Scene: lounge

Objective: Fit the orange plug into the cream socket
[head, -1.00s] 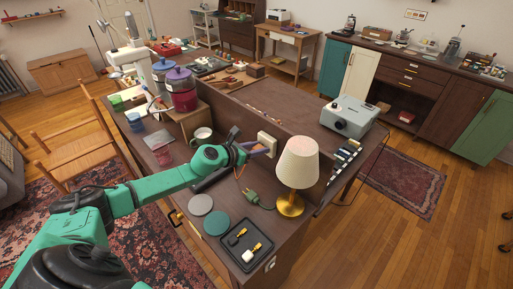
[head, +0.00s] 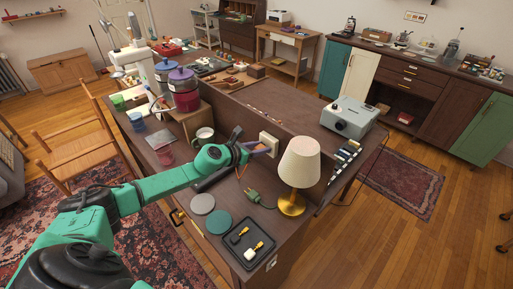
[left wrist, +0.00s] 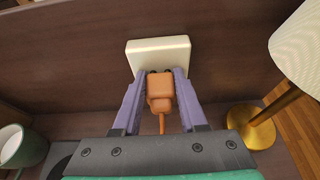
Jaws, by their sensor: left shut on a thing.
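The cream socket (head: 269,140) is a plate on the upright dark wood panel along the desk. It also shows at the top middle of the left wrist view (left wrist: 158,52). My left gripper (head: 263,150) is right at the socket's lower front. In the left wrist view its two purple fingers are shut on the orange plug (left wrist: 160,94), with an orange cord hanging below it. The plug is lined up with the lower middle of the socket. Dark spots show where they meet, and I cannot tell whether the plug is inside. My right gripper is not in view.
A lamp (head: 299,163) with a brass base stands close on the right. A green plug (head: 253,196) with a cord lies on the desk. Nearby are a black tray (head: 264,250), round coasters (head: 217,221) and a mug (left wrist: 19,147) at left.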

